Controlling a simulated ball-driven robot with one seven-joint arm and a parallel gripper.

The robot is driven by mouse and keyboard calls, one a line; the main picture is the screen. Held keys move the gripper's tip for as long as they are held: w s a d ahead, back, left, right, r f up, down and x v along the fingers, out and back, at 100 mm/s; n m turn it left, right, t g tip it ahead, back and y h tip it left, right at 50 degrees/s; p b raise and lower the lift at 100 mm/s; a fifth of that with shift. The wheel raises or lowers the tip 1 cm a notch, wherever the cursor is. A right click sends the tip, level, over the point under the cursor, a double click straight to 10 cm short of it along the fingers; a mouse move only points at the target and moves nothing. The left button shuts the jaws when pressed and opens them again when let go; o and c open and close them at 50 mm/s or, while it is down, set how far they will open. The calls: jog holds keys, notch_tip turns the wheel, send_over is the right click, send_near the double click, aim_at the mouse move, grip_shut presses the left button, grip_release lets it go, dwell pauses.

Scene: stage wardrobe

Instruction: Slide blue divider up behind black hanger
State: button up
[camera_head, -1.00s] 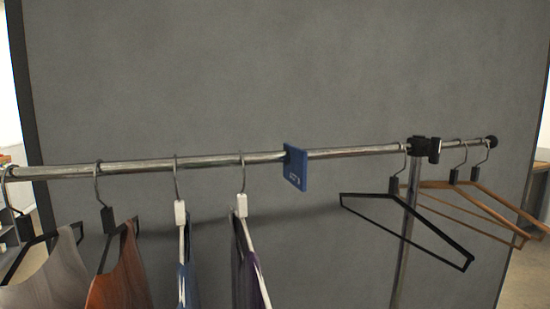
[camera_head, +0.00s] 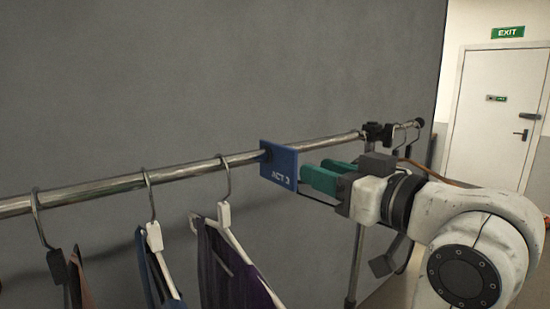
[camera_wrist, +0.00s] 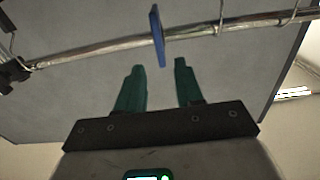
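The blue divider (camera_head: 278,163), a flat plate with white lettering, hangs on the metal rail (camera_head: 190,171). In the wrist view the divider (camera_wrist: 157,36) is edge-on, just beyond the fingertips and in line with the gap between them. My gripper (camera_head: 311,168), with green fingers, is open and empty to the divider's right in the head view; it also shows in the wrist view (camera_wrist: 159,64). The bare black hanger seen earlier right of the divider is mostly hidden behind my arm. A hanger with a dark hook block (camera_head: 57,267) hangs at far left.
Two hangers with white blocks hang left of the divider, one with a blue garment (camera_head: 160,275), one with a purple garment (camera_head: 238,270). A black clamp (camera_head: 375,133) joins the rail to its post. The rail between the nearest white-block hanger and the divider is clear.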

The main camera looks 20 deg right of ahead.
aim_at(273, 155)
jog(key=p+x, duration=0.2)
jog(key=x, duration=0.8)
jog(key=shift+f, duration=0.1)
jog(key=shift+s, duration=0.1)
jog(key=shift+c, duration=0.2)
grip_shut()
